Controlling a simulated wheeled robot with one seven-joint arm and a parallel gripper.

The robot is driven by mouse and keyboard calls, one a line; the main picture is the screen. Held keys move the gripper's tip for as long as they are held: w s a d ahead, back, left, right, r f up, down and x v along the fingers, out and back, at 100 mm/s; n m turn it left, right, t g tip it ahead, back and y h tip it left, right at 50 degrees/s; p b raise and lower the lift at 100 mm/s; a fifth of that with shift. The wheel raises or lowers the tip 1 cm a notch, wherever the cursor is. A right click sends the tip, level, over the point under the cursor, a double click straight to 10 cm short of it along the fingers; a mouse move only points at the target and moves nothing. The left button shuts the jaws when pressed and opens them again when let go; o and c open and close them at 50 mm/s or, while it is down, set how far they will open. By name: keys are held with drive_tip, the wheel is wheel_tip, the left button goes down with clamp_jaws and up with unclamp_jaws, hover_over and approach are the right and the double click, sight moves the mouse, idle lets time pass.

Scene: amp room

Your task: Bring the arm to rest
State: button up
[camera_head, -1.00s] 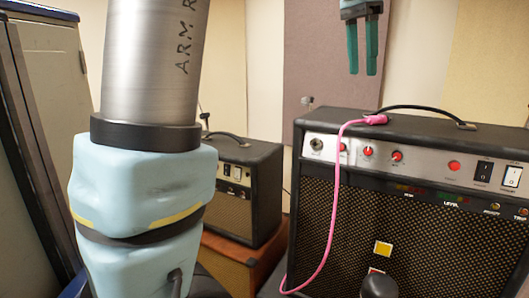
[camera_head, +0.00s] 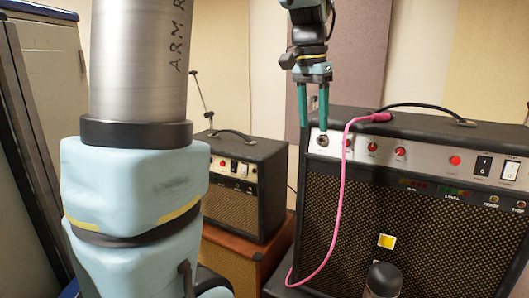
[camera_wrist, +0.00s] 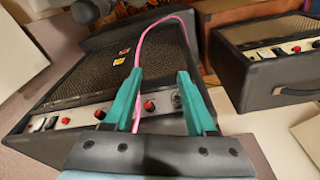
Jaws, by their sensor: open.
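My gripper (camera_head: 313,128) hangs with its two teal fingers pointing down, at the upper left corner of the large black amp (camera_head: 400,215) in the head view. The fingers are apart with nothing between them. In the wrist view my gripper (camera_wrist: 160,74) shows open over the amp's control panel. A pink cable (camera_head: 341,200) has its plug at the amp's top edge, right of the fingers, and hangs down the front. The cable also shows in the wrist view (camera_wrist: 163,19), passing behind the left finger. I cannot tell whether they touch.
A smaller amp (camera_head: 246,180) stands on an orange-brown cabinet (camera_head: 228,252) to the left. A thin stand (camera_head: 201,92) rises behind it. A pale locker (camera_head: 52,70) is at the far left. Open air lies above the amps, before the wall panels.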

drive_tip(key=s+a+f+n, duration=0.4)
drive_tip(key=a+f, duration=0.5)
drive_tip(key=f, duration=0.1)
drive_tip(key=s+a+f+n+y, duration=0.1)
drive_tip(key=s+a+f+n, duration=0.3)
drive_tip(key=a+f, duration=0.4)
wheel_tip(320, 180, down, 2)
drive_tip(key=shift+s+a+f+n+t, duration=0.25)
drive_tip(key=shift+s+a+n+t, duration=0.1)
drive_tip(key=shift+s, duration=0.35)
